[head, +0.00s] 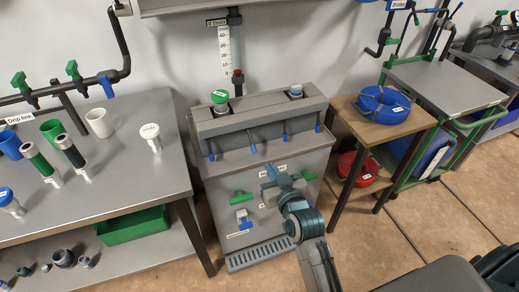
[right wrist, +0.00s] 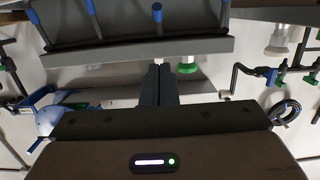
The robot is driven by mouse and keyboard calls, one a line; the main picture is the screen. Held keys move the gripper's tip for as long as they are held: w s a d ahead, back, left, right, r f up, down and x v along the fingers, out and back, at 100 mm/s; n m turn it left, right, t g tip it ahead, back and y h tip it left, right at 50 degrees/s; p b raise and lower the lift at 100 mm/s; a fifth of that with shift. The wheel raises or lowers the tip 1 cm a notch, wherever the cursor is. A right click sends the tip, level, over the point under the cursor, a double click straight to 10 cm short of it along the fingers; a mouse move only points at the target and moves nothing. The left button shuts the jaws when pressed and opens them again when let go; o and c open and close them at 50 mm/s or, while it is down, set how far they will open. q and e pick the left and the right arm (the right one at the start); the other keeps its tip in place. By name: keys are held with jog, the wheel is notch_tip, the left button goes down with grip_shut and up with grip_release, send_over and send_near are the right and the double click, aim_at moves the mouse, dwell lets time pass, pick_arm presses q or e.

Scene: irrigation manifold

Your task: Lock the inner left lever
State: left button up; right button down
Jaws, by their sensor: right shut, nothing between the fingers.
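The grey manifold cabinet (head: 222,168) stands in the middle of the head view. Several blue-handled levers hang in a row along its upper front. The inner left lever (head: 252,142) is second from the left and points down, like its neighbours. My right gripper (head: 268,174) is shut and empty, in front of the cabinet below the lever row, apart from the inner left lever. In the right wrist view its closed dark fingers (right wrist: 158,85) show at the centre, and blue handles lie beyond them; I cannot tell which is the inner left one. My left gripper is not in view.
Green valve handles (head: 240,198) and a blue one (head: 244,223) sit on the cabinet's lower front, near my right arm. A metal bench (head: 130,190) with several fittings stands at left. A wooden stand (head: 372,132) with a blue hose coil (head: 384,104) is at right.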

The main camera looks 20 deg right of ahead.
jog(key=w+f, duration=0.1)
jog(key=w, duration=0.2)
jog(key=w+f, duration=0.2)
jog(key=w, duration=0.2)
jog(key=w+f+p, duration=0.1)
jog(key=w, duration=0.3)
jog(key=shift+w+a+f, duration=0.1)
jog(key=shift+a+f, duration=0.05)
jog(key=shift+f, duration=0.05)
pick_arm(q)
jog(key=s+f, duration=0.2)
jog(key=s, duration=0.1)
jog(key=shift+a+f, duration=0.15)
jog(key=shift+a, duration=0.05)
